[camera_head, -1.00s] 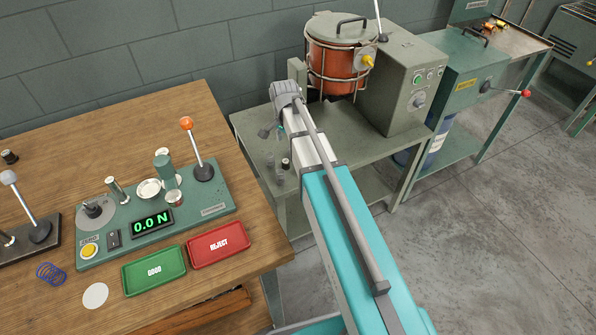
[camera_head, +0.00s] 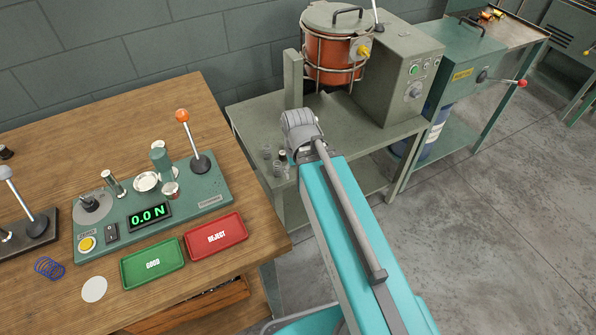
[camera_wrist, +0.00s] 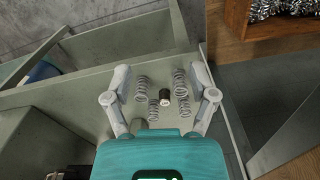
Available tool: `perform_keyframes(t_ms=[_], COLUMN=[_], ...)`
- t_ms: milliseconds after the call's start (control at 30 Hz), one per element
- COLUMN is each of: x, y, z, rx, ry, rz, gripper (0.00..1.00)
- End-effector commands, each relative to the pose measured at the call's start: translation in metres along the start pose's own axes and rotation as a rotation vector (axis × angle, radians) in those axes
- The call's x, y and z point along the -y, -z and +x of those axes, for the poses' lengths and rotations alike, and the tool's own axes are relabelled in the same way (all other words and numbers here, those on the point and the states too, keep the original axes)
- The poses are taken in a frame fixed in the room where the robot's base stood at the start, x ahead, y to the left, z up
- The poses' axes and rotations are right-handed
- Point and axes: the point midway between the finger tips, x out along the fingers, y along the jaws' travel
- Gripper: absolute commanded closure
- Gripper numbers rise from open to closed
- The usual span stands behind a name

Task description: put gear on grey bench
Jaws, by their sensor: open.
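The grey bench (camera_head: 255,110) stands against the wall, right of the wooden table; its top also shows in the wrist view (camera_wrist: 90,88). My gripper (camera_wrist: 160,75) is open above this bench and points down at it. Several wire springs (camera_wrist: 180,82) stand on the bench between and below the fingers. A small dark cylinder with a pale top (camera_wrist: 165,97) stands among them. Nothing is seen held. I cannot make out a clear gear in either view; whether the dark cylinder is one I cannot tell. In the head view my arm hides the fingers.
The wooden table (camera_head: 110,125) holds a force tester (camera_head: 205,190), a green tray (camera_head: 152,264), a red tray (camera_head: 216,236) and a blue spring (camera_head: 49,267).

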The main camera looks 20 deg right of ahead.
Motion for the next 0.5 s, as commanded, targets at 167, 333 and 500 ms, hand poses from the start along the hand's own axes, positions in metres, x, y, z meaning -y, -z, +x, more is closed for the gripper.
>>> perform_keyframes(t_ms=[167, 333, 500], x=[0.0000, 0.0000, 0.0000], y=[0.0002, 0.0011, 0.0084], z=[0.0000, -0.0001, -0.0007], rx=[0.000, 0.000, 0.000], ry=[0.000, 0.000, 0.000], rz=[-0.002, 0.004, 0.053], gripper=[0.26, 0.20, 0.20])
